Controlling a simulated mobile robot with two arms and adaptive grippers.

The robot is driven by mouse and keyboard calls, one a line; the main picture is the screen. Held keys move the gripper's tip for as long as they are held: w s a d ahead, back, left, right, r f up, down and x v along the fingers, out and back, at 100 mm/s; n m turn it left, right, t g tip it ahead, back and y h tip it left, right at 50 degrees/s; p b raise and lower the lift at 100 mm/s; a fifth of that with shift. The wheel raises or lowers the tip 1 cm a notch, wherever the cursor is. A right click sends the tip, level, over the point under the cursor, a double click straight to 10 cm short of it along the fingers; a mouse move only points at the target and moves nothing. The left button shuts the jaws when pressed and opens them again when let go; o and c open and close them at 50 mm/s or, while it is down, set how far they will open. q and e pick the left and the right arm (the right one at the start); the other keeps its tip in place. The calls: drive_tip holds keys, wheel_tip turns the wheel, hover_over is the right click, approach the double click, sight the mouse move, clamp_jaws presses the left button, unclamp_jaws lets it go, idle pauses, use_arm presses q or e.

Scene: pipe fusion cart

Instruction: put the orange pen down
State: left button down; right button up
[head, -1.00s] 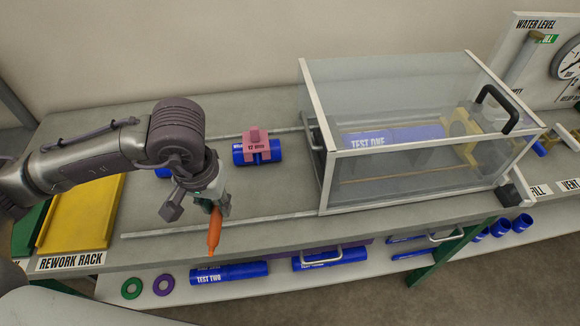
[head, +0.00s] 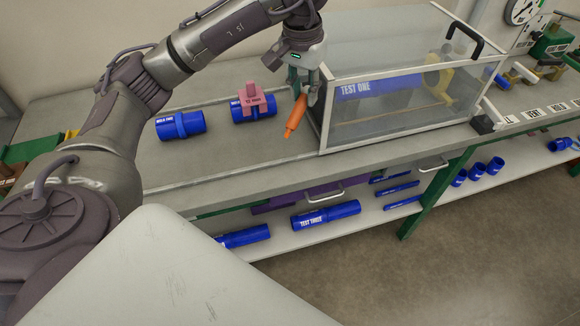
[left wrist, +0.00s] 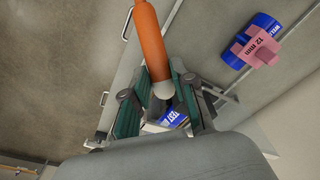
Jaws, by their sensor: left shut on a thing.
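The orange pen (head: 295,117) is held by my left gripper (head: 304,88), which is shut on its upper end. The pen hangs tilted, its lower end pointing down and to the left, over the bench top just left of the clear case. In the left wrist view the orange pen (left wrist: 150,42) runs up out of the picture from between the dark green fingers of my left gripper (left wrist: 160,88). Whether the pen's lower end touches the bench I cannot tell. My right gripper is not in view.
The clear case (head: 400,125) holds a blue TEST ONE pipe (head: 375,87). A blue pipe with a pink 12 mm clamp (head: 253,101) and another blue pipe (head: 181,125) lie left of the pen. The grey bench top (head: 215,160) in front is bare. A lower shelf (head: 285,238) carries blue pipes.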

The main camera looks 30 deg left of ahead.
use_arm(q)
drive_tip(key=f+p, duration=0.1)
drive_tip(key=f, duration=0.4)
drive_tip(key=w+a+f+p, duration=0.1)
drive_tip(key=f, duration=0.5)
drive_tip(key=a+f+p, duration=0.1)
drive_tip(key=f, duration=0.4)
drive_tip(key=shift+w+f+p, duration=0.25)
drive_tip(key=shift+w+p, duration=0.05)
drive_tip(key=shift+w, duration=0.1)
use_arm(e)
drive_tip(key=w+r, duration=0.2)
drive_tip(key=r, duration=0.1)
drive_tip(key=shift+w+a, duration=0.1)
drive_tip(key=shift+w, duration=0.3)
use_arm(q)
drive_tip(key=shift+f+b, duration=0.2)
drive_tip(key=shift+b, duration=0.1)
drive_tip(key=c, duration=0.9)
unclamp_jaws()
drive_tip(key=shift+r, duration=0.1)
drive_tip(key=shift+c, duration=0.2)
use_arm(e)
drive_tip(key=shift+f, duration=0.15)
use_arm(q)
drive_tip(key=shift+r, duration=0.1)
